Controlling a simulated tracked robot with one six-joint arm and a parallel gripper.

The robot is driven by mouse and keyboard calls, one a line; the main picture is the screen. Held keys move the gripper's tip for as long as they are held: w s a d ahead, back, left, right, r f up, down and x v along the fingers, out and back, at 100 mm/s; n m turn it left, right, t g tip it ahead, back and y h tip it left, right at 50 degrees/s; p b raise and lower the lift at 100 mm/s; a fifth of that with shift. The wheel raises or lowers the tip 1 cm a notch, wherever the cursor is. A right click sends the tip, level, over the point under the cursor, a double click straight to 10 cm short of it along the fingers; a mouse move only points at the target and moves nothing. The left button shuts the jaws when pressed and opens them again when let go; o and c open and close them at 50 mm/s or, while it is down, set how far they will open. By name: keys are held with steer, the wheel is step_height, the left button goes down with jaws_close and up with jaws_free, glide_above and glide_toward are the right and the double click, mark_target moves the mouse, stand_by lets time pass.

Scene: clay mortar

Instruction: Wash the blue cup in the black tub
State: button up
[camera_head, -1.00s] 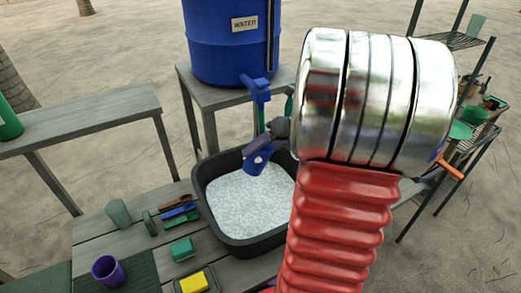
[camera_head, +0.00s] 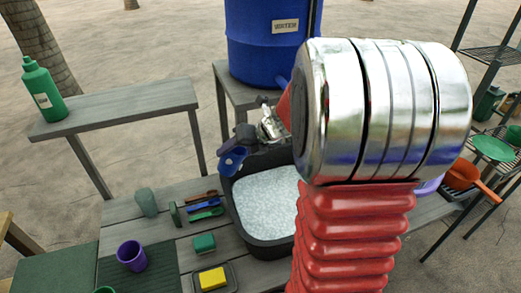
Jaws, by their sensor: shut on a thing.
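The blue cup (camera_head: 232,160) is at the back left corner of the black tub (camera_head: 247,232), tilted, with its open end facing partly toward the camera. It appears to be raised at or above the rim; its exact height is hard to tell. My gripper (camera_head: 237,144) is shut on the blue cup from behind, its dark fingers at the cup's upper edge. The tub is full of white foamy water. My red arm and its shiny metal joint hide the tub's right side.
A purple cup (camera_head: 131,255), a green sponge (camera_head: 204,243), a yellow sponge (camera_head: 212,278), and several utensils (camera_head: 204,205) lie left of the tub. The blue water barrel (camera_head: 262,45) stands behind. A green bottle (camera_head: 42,90) stands on the left bench. Shelves are at right.

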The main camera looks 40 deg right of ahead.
steer(key=w+a+f, duration=0.1)
steer(key=w+a, duration=0.1)
steer(key=a, duration=0.6)
steer(key=w+a+f+m+h, duration=0.1)
steer(key=w+a, duration=0.2)
steer(key=a, duration=0.6)
steer(key=shift+f+m, duration=0.3)
steer(key=shift+f, duration=0.05)
steer(key=shift+a, duration=0.15)
